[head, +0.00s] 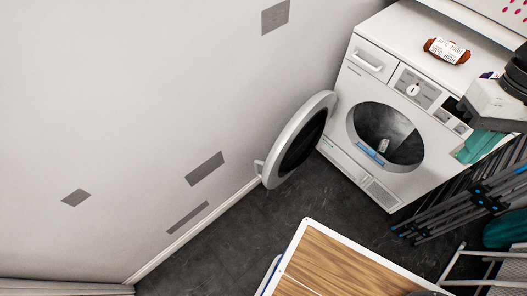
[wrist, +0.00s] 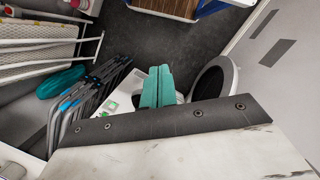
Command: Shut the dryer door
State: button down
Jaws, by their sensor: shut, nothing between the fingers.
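The white dryer (head: 395,75) stands against the wall at the upper right of the head view. Its round door (head: 290,140) is wide open, swung out to the left of the opening, with a small handle (head: 259,168) on its outer edge. The dark drum is exposed, with a small pale item inside. My gripper (head: 470,150) has teal fingers and is in front of the dryer's right side, apart from the door. In the wrist view its fingers (wrist: 157,87) lie together, empty, with the round door (wrist: 214,80) to their right.
A wooden-topped table (head: 345,265) stands at the bottom of the head view. Folded racks (head: 465,205) lean at the right, near my gripper. A red and white packet (head: 446,50) lies on the dryer. Dark floor is clear between door and table.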

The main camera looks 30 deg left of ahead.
jog(key=w+a+f+n+t+h, duration=0.15)
jog(key=a+f+n, duration=0.55)
jog(key=a+f, duration=1.25)
jog(key=w+a+f+n+t, duration=0.1)
jog(key=w+a+f+n, duration=0.35)
jog(key=a+f, duration=1.55)
jog(key=shift+n, duration=0.95)
jog(key=f, duration=0.4)
jog(key=s+a+f, duration=0.1)
jog(key=f, duration=0.1)
jog(key=shift+f, duration=0.15)
jog(key=shift+g, duration=0.25)
